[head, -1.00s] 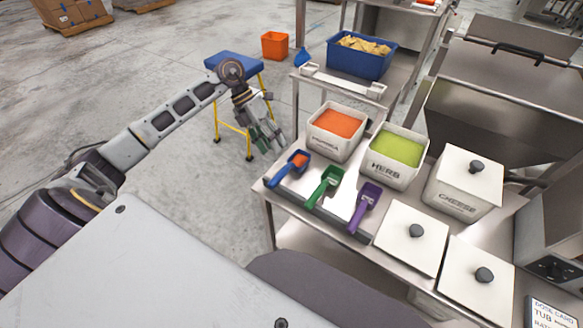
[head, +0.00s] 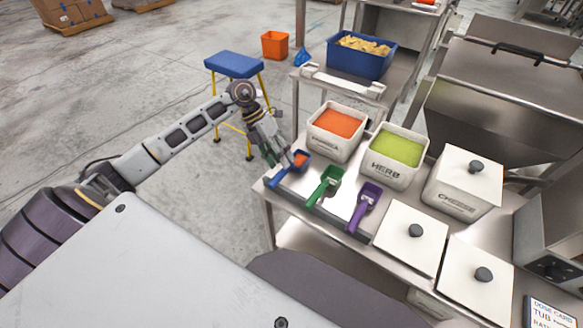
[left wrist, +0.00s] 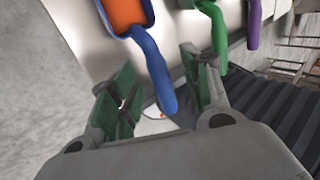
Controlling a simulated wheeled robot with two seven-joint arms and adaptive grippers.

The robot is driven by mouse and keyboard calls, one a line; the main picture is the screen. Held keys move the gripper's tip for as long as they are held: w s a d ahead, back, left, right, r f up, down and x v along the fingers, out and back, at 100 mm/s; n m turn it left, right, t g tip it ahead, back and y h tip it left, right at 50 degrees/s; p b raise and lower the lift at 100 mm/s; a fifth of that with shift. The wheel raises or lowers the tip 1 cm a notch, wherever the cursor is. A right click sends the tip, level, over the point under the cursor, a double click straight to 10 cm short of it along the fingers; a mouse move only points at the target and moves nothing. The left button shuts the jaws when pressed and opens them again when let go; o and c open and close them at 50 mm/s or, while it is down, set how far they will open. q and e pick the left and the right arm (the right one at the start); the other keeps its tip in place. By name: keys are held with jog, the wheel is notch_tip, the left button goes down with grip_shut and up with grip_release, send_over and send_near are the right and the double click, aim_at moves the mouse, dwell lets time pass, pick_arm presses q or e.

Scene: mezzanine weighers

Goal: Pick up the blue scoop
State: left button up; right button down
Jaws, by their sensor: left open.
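The blue scoop (head: 286,170) lies on the metal table at its left end, with orange powder in its bowl. In the left wrist view the blue scoop's handle (left wrist: 152,62) points toward me and its lower end lies between the two green fingers, seen from above. My left gripper (head: 277,152) is open at the scoop, its fingers apart on either side of the handle in the left wrist view (left wrist: 160,95). I cannot tell whether a finger touches the handle. My right gripper is in neither view.
A green scoop (head: 324,186) and a purple scoop (head: 364,206) lie to the right of the blue one. A tub of orange powder (head: 317,140) and a herb tub (head: 378,170) stand behind. A blue-topped stool (head: 234,65) stands on the floor at the back left.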

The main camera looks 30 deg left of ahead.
aim_at(289, 170)
pick_arm(q)
jog(key=shift+s+d+f, duration=0.1)
jog(key=shift+d+f, duration=0.25)
jog(key=shift+f, duration=0.3)
jog(key=shift+x, duration=1.2)
jog(key=shift+d+f, duration=0.15)
jog(key=shift+f, duration=0.3)
jog(key=shift+c, duration=0.4)
grip_shut()
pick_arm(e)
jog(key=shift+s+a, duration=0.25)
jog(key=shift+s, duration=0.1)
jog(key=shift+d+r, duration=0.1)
